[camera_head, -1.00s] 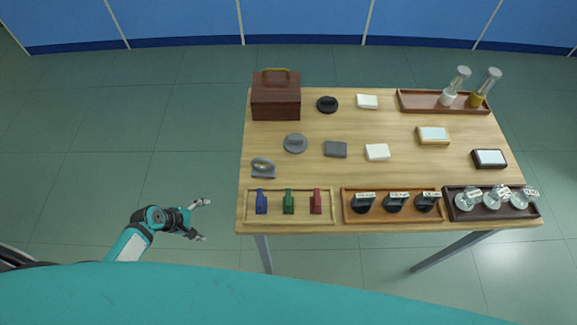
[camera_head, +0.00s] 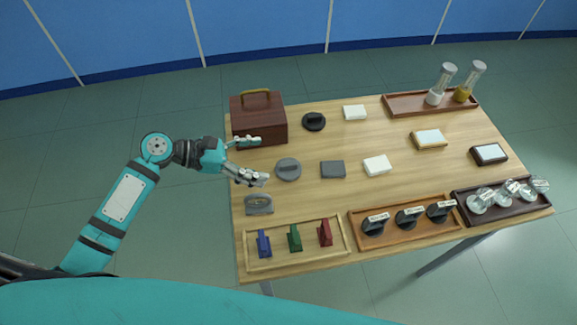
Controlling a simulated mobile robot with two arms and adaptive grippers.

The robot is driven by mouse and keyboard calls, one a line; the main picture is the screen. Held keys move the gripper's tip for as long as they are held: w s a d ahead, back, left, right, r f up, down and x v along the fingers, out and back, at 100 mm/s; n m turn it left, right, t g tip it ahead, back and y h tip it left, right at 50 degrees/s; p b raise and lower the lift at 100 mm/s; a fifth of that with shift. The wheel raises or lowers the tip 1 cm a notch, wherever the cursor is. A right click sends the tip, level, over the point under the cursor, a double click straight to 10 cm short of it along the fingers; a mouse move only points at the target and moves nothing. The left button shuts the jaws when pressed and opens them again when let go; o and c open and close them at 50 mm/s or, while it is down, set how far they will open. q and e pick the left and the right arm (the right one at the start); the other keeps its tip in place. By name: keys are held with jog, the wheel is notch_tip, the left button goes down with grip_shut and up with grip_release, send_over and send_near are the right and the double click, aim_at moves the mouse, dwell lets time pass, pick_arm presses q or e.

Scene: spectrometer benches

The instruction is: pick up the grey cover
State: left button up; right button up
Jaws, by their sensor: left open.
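The grey cover (camera_head: 288,169), a round disc with a raised grip bar on top, lies on the left part of the wooden table. My left gripper (camera_head: 262,161) is open and empty, just left of the cover. Its two fingers point right, one towards the back of the table and one towards the front, with the cover beyond the fingertips. I cannot tell its exact height above the table. My right gripper is not in view.
A brown box (camera_head: 259,119) with a handle stands behind the gripper. A black round cover (camera_head: 314,121) lies further back. A grey metal piece (camera_head: 259,204) lies in front. A dark grey block (camera_head: 333,169) is right of the cover. A wooden tray (camera_head: 297,262) holds coloured clips.

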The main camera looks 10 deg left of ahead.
aim_at(286, 163)
pick_arm(q)
jog(key=x, duration=0.3)
jog(key=shift+w+d+f, duration=0.1)
jog(key=shift+d+f, duration=0.1)
jog(key=shift+d, duration=0.1)
jog(key=x, duration=0.4)
jog(key=shift+d+f, duration=0.15)
jog(key=shift+f, duration=0.05)
jog(key=shift+d+f, duration=0.15)
jog(key=shift+d, duration=0.05)
jog(key=c, duration=1.7)
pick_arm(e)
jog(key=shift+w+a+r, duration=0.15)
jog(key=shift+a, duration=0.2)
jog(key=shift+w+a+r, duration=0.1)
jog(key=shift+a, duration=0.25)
